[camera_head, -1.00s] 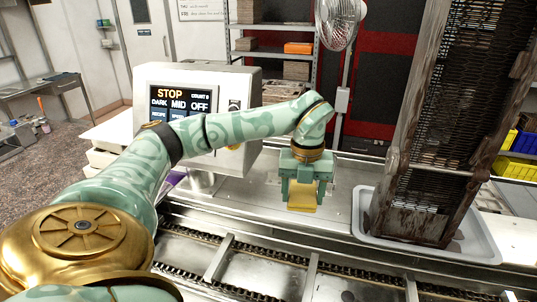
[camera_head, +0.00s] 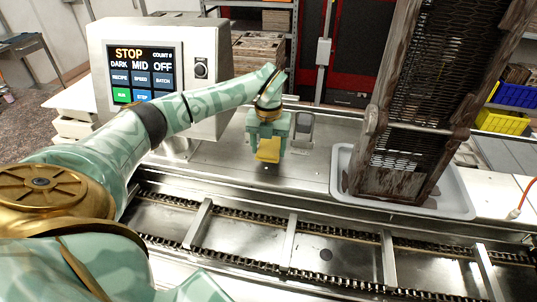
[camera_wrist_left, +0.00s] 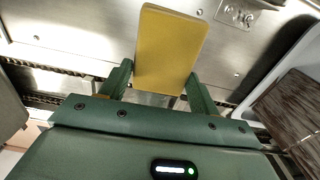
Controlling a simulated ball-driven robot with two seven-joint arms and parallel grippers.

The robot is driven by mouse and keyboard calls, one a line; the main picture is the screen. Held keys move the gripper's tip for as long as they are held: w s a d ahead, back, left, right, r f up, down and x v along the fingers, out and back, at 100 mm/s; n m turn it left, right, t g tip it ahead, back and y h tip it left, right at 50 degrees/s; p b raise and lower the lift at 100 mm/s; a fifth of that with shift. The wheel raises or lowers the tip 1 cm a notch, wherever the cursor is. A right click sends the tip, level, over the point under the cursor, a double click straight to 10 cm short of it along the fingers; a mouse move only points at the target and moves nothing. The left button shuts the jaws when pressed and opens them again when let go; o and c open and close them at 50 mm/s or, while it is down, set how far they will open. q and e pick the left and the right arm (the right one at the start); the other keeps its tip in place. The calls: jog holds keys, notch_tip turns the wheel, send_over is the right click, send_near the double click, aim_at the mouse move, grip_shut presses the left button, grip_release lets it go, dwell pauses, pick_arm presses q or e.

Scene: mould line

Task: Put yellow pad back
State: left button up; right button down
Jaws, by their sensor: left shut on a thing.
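My left gripper (camera_head: 268,146) is shut on the yellow pad (camera_head: 268,153) above the metal deck behind the conveyor. In the left wrist view the yellow pad (camera_wrist_left: 170,48) stands out between the two green fingers (camera_wrist_left: 160,85) of the same gripper. The pad's lower edge is close to the deck, but I cannot tell whether it touches. A small grey holder-like piece (camera_head: 302,128) stands just right of the gripper. In the wrist view a metal plate with screws (camera_wrist_left: 236,14) is fixed to the deck near the pad. My right gripper is not in view.
A control box with a screen reading STOP (camera_head: 146,72) stands at the left. A tall brown rack (camera_head: 425,85) stands in a pale tray (camera_head: 455,203) at the right. The chain conveyor (camera_head: 250,222) runs across the front. Bare deck lies between gripper and tray.

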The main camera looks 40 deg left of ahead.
aim_at(269, 148)
pick_arm(q)
jog(key=shift+w+a+f, duration=0.1)
jog(key=shift+w+f, duration=0.05)
jog(key=shift+f, duration=0.15)
jog(key=shift+w+a+f, duration=0.1)
jog(key=shift+f, duration=1.6)
jog(key=shift+f, duration=0.1)
jog(key=o, duration=0.9)
notch_tip(269, 148, up, 12)
jog(key=shift+r, duration=0.15)
